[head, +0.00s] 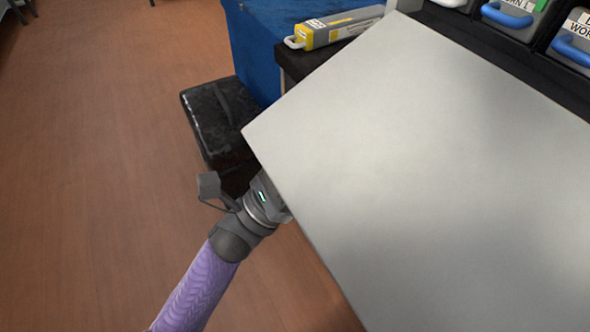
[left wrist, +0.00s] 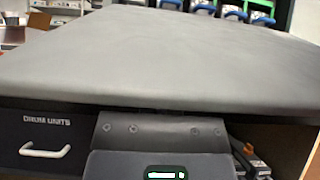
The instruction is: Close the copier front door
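The copier front door (head: 430,160) is a large, flat, light grey panel swung down open, lying roughly level across the right of the head view. In the left wrist view the door (left wrist: 150,60) fills the middle, with its near edge facing the camera. My left gripper's wrist (head: 265,200) is at the door's left edge in the head view, and its front goes out of sight under the panel. In the left wrist view the gripper body (left wrist: 162,145) is just below the door edge. Its fingertips are hidden, so I cannot tell whether they touch. My right gripper is not in view.
Cartridges with blue handles (head: 508,14) sit in slots behind the door. A yellow and grey cartridge (head: 335,28) lies near the door's far left corner. A blue box (head: 262,50) and a black case (head: 215,115) stand left of the door. The wooden floor (head: 90,170) is clear.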

